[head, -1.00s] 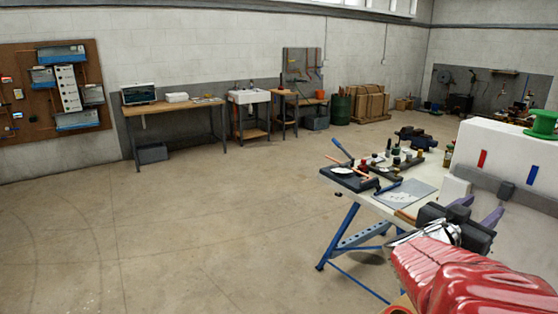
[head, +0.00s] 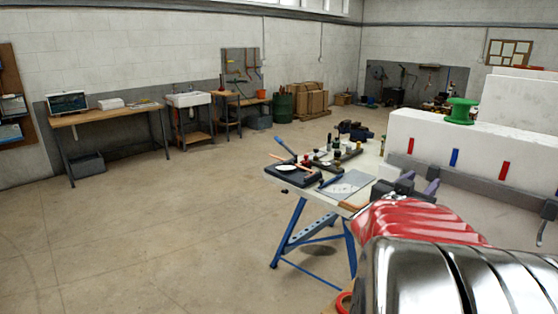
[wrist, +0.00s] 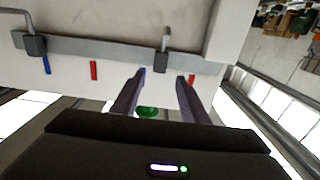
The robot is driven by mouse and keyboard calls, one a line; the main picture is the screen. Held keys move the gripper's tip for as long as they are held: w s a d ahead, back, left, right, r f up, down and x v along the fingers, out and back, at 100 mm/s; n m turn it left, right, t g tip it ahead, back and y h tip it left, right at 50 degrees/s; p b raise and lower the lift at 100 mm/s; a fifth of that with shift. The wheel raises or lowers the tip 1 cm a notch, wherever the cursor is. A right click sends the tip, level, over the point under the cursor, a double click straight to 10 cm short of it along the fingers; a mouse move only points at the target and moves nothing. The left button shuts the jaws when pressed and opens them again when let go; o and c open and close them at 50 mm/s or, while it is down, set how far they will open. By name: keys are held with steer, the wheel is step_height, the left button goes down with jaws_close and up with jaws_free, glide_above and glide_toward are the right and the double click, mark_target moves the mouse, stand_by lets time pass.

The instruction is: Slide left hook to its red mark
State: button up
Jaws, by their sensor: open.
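The left hook (wrist: 162,60) hangs from a dark sliding block on the grey rail. In the wrist view, which is rolled over, it lies between a red mark (wrist: 191,80) and a blue mark (wrist: 141,75). In the head view that red mark (head: 410,145) is the leftmost. My gripper (wrist: 160,78) is open, with two purple fingers pointing at the rail. The hook's block shows between the fingertips; I cannot tell whether they reach around it. Nothing is held. A second hook (wrist: 34,43) sits farther along the rail, near another blue mark (wrist: 46,64) and red mark (wrist: 93,70).
A bench with a tray (head: 292,175) and small tools stands left of my gripper. The floor (head: 150,240) on the left is clear.

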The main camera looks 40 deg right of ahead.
mark_target(432, 172)
steer(key=shift+w+d, duration=0.2)
steer(key=shift+d, duration=0.95)
steer(key=shift+w+d, duration=0.15)
steer(key=shift+d, duration=0.95)
steer(key=shift+w+d, duration=0.2)
steer(key=shift+d, duration=0.95)
jaws_close()
